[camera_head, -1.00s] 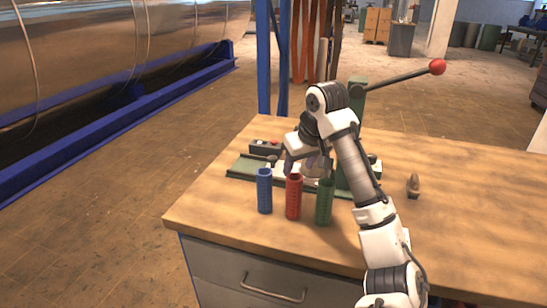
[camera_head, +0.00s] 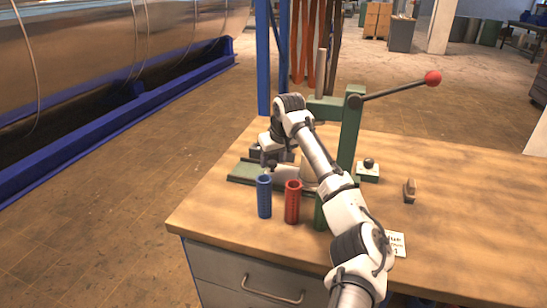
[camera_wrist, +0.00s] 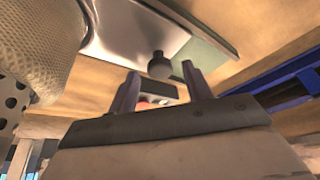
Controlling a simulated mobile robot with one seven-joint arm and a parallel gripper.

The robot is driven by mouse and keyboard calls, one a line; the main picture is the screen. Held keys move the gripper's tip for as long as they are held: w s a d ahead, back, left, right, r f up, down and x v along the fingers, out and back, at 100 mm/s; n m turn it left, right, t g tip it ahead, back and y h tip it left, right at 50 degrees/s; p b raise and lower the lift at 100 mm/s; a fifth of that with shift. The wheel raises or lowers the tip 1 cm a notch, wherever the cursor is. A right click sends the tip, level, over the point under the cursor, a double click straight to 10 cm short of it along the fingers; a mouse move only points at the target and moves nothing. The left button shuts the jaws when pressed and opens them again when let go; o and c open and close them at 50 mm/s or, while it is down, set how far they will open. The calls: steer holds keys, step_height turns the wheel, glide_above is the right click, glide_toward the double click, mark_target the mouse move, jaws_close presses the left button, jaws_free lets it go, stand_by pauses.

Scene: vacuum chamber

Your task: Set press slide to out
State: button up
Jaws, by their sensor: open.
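The green press (camera_head: 350,135) stands on the wooden bench, its lever ending in a red ball (camera_head: 433,78). Its pale metal slide (camera_head: 291,179) lies on a green base (camera_head: 243,172), with bare green base showing at its left. In the wrist view the shiny slide plate (camera_wrist: 125,35) carries a dark knob (camera_wrist: 160,66) near its end, beside the green base (camera_wrist: 206,55). My gripper (camera_wrist: 161,84) is open, with its fingers apart and the knob appearing between and beyond their tips. In the head view my gripper (camera_head: 268,160) is over the slide's left end. Contact cannot be told.
A blue sleeve (camera_head: 264,197) and a red sleeve (camera_head: 292,202) stand in front of the press; a green sleeve (camera_head: 319,213) is partly behind my arm. A small wooden-handled item (camera_head: 409,190) and a card (camera_head: 397,244) lie right. The bench's right side is mostly clear.

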steer(key=shift+w+f, duration=0.1)
steer(key=shift+f, duration=0.25)
steer(key=shift+c, duration=0.4)
jaws_close()
steer(key=w+a+p, duration=0.1)
steer(key=a, duration=0.2)
steer(key=w+a+p, duration=0.1)
steer(key=a+p, duration=0.1)
steer(key=a, duration=0.2)
steer(key=w+a+p, duration=0.1)
steer(key=a+p, duration=0.1)
steer(key=a, duration=0.2)
steer(key=shift+w+r, duration=0.15)
steer(key=shift+w, duration=0.1)
steer(key=shift+o, duration=0.4)
jaws_free()
steer(key=shift+a, duration=0.1)
